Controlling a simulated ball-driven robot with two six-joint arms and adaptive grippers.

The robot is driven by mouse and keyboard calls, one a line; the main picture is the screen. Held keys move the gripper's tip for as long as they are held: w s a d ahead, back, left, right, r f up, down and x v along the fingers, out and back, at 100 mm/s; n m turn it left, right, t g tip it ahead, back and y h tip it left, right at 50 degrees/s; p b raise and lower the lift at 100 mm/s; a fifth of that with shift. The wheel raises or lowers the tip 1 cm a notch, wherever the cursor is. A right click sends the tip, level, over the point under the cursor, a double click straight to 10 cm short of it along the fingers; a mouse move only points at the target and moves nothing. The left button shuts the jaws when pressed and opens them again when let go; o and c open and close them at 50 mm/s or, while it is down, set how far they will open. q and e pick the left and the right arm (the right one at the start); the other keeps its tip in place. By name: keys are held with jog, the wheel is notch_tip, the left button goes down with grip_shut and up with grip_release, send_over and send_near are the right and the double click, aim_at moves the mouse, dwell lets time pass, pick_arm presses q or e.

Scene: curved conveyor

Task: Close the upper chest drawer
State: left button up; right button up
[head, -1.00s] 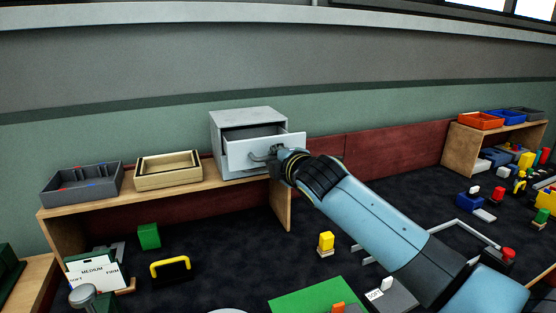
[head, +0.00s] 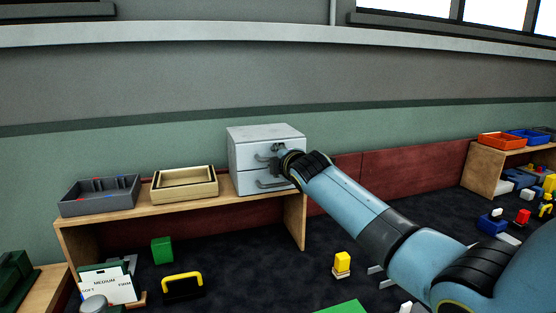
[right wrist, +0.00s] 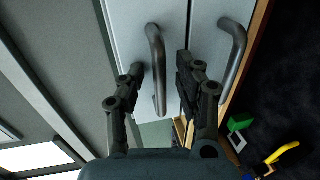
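The grey chest (head: 262,132) stands on the wooden shelf with two drawers. Its upper drawer (head: 247,156) looks flush with the chest front in the head view. The lower drawer (head: 243,184) also looks shut, with its handle (head: 271,184) in sight. My right gripper (head: 279,157) is at the upper drawer front and partly hides it. In the right wrist view, my right gripper (right wrist: 160,63) is open, its fingers on either side of the upper drawer's curved handle (right wrist: 154,45). The lower handle (right wrist: 234,50) lies outside the fingers. My left gripper is not in view.
A dark grey tray (head: 100,205) and a beige tray (head: 185,193) stand left of the chest on the wooden shelf (head: 150,209). A red panel (head: 400,168) runs along the wall to the right. A green block (head: 162,250) and a yellow-handled item (head: 182,284) lie below.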

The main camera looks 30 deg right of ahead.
jog(key=shift+s, duration=0.1)
jog(key=v, duration=1.2)
jog(key=shift+f, duration=0.1)
